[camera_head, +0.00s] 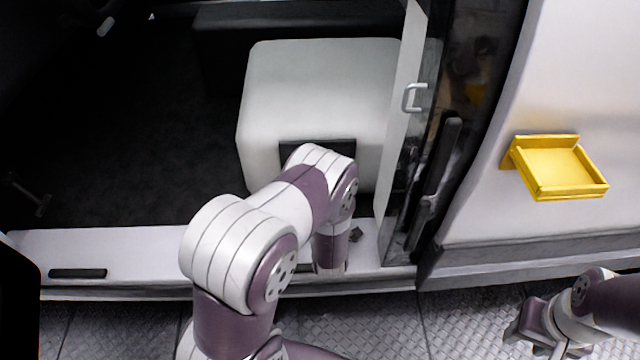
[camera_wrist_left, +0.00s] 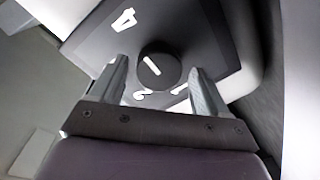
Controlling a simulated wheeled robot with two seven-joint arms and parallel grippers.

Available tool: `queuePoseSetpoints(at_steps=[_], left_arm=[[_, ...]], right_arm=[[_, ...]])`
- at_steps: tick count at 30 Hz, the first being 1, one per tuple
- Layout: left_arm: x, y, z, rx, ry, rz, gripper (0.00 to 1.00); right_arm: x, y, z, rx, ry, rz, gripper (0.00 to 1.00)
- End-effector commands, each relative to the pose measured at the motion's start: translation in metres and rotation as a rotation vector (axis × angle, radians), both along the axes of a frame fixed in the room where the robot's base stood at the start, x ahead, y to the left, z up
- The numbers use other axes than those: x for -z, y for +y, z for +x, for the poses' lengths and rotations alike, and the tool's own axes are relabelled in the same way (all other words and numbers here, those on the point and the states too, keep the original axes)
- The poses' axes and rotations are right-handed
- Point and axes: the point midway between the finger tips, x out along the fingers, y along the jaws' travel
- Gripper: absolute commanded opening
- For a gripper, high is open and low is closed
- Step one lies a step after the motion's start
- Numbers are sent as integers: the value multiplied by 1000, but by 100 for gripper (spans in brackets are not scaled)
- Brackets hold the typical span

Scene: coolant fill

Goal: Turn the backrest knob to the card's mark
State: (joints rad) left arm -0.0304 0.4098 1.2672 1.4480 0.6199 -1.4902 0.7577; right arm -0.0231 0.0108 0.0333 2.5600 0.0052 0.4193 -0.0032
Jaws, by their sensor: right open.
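The round dark knob (camera_wrist_left: 159,71) has a white pointer line and sits on a dark dial plate (camera_wrist_left: 185,40) with white numerals in the left wrist view. A 4 is clear at the upper left; the marks below the knob are partly cut off. My left gripper (camera_wrist_left: 158,78) is open, one finger on each side of the knob, with a small gap showing on both sides. In the head view my left arm hides that gripper and the knob, in front of the pale seat block (camera_head: 320,90). My right gripper (camera_head: 527,330) is open and empty at the lower right. No card is seen.
A yellow tray (camera_head: 560,168), seemingly empty, is on the white body panel at right. The door edge with a pale handle (camera_head: 413,97) stands right of the seat. A pale sill (camera_head: 140,250) crosses below the dark cabin floor (camera_head: 110,140).

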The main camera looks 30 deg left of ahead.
Motion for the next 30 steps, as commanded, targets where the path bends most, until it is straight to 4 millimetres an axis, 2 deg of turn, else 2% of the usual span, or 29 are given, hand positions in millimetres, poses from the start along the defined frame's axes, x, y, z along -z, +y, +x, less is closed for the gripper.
queuePoseSetpoints(at_steps=[11,14,18,24,30], left_arm=[[-3,-4,-5,2,-1,-1,80],[-6,-14,-19,4,2,0,80],[-10,-36,-51,7,2,0,80],[-11,-62,-90,6,0,2,80],[-9,-70,-105,1,-1,1,80]], right_arm=[[-5,0,0,0,0,0,43],[-15,0,0,0,0,0,43],[-31,0,0,0,0,0,43],[-44,0,0,0,0,0,43],[-46,0,0,0,0,0,43]])
